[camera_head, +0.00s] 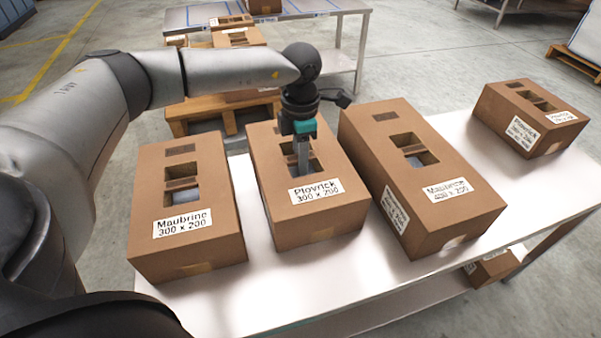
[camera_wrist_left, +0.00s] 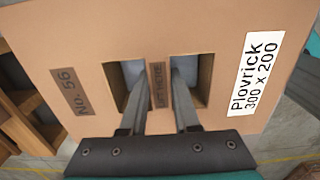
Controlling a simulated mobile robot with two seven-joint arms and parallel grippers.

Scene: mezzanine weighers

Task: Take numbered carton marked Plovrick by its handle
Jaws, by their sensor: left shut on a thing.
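The Plovrick carton (camera_head: 332,213) is a brown box with a white label "Plovrick 300 x 200", second from the left on the white table. In the left wrist view the carton (camera_wrist_left: 215,38) shows a "No. 56" mark and two openings with a strip handle (camera_wrist_left: 157,84) between them. My left gripper (camera_head: 303,165) reaches down into the openings. In the left wrist view its fingers (camera_wrist_left: 157,95) stand on either side of the handle, shut on it. The carton looks level; I cannot tell whether it touches the table. My right gripper is not in view.
A Maubrine carton (camera_head: 186,246) stands left on the white table (camera_head: 285,285). A larger carton (camera_head: 465,212) stands close on the right, and a smaller Plovrick-labelled carton (camera_head: 497,116) at far right. Behind are a wooden pallet (camera_head: 190,121) and another table (camera_head: 340,55).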

